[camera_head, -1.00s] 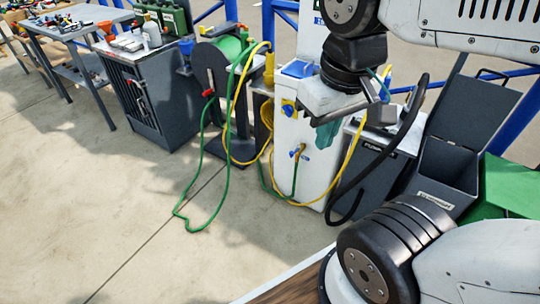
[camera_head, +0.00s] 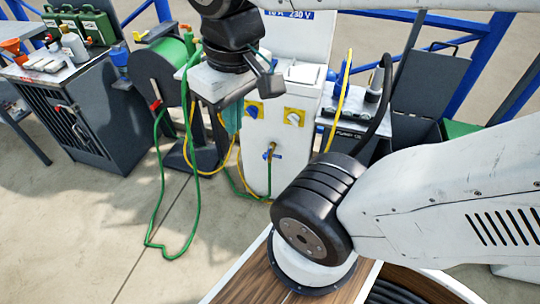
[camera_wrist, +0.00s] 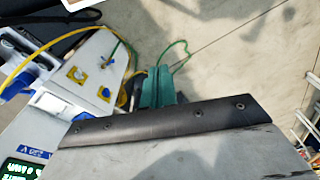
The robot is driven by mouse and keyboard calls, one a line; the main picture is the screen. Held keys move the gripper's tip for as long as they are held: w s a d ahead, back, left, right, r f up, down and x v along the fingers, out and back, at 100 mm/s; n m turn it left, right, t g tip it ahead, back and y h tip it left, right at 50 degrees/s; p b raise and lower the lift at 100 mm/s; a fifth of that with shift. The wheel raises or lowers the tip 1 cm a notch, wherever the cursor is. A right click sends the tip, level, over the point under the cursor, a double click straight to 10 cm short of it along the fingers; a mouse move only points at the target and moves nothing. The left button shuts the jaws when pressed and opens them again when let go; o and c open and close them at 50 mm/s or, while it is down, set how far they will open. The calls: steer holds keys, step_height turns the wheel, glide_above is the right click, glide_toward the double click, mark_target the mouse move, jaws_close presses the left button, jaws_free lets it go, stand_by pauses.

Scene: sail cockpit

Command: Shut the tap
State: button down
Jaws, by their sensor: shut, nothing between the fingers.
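The tap (camera_head: 271,153) is small and brass-coloured with a blue handle. It sits low on the front of a white service pedestal (camera_head: 255,165), with a green hose running down from it. The handle's exact angle is too small to tell. My gripper (camera_head: 231,120) has teal fingers and hangs beside the pedestal's left edge, higher than the tap and to its left in the picture, apart from it. In the wrist view the teal fingers (camera_wrist: 158,88) are together and empty. The pedestal (camera_wrist: 95,50) shows to their left there; I cannot make out the tap clearly.
A hose reel (camera_head: 165,75) with green and yellow hoses stands left of the pedestal. The green hose (camera_head: 150,210) loops over the floor. A dark cabinet (camera_head: 65,125) stands farther left. Open floor (camera_head: 90,230) lies in front.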

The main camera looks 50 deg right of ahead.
steer(key=shift+d, duration=0.1)
